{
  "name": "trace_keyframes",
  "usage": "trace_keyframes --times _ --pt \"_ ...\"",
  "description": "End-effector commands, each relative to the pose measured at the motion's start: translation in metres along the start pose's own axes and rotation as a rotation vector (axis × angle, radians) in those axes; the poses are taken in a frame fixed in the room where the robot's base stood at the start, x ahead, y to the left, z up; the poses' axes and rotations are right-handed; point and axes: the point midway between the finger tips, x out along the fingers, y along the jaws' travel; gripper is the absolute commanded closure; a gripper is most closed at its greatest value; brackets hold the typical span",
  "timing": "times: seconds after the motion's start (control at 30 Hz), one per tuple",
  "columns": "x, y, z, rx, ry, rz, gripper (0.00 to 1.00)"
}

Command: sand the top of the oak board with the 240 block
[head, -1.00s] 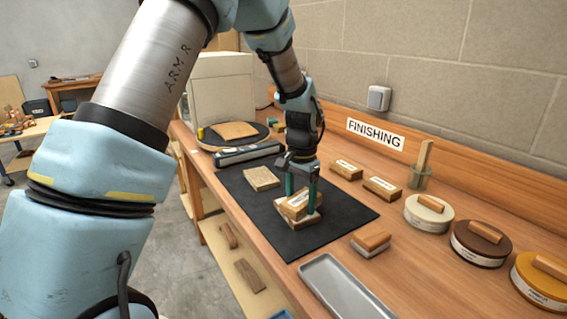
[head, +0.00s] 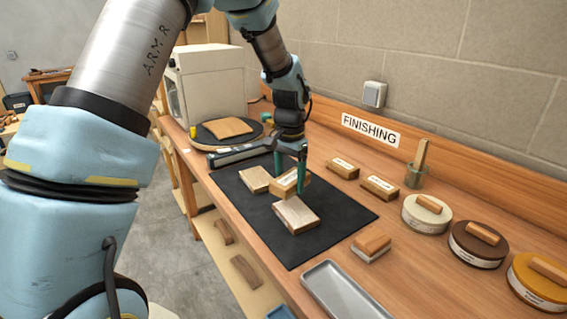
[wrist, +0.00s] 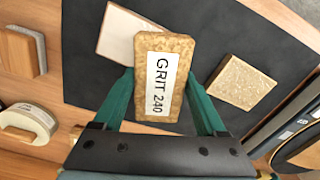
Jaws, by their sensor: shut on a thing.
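The 240 block (head: 290,184) is a cork-coloured block with a white label, read as GRIT 240 in the wrist view (wrist: 162,80). My gripper (head: 290,172) is shut on it, a finger on each side; the green fingers also show in the wrist view (wrist: 160,98). Two boards lie flat on the black mat. The front board (head: 297,214) is pale, also in the wrist view (wrist: 117,32); the rear board (head: 255,180) is browner, also there (wrist: 241,86). Which is oak I cannot tell. The block appears raised, behind the front board.
The black mat (head: 340,212) has bare room at right. Two labelled blocks (head: 342,168) (head: 380,187) lie beyond it. A grey-bottomed block (head: 371,247) and a metal tray (head: 340,292) are nearer. Several round tins (head: 427,214) stand right; a turntable (head: 205,139) stands at the back.

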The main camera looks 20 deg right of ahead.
Motion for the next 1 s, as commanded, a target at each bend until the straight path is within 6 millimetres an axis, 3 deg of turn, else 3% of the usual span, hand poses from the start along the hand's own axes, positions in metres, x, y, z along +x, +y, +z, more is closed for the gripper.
trace_keyframes --times 0.33,0.77,0.87,1.0 --pt "-0.033 0.001 -0.002 -0.001 0.000 0.000 0.78" --pt "-0.034 0.000 -0.002 -0.004 -0.001 0.000 0.78" --pt "-0.029 -0.011 0.003 -0.034 -0.001 0.002 0.78" --pt "-0.010 -0.051 0.027 -0.157 -0.002 0.011 0.78"
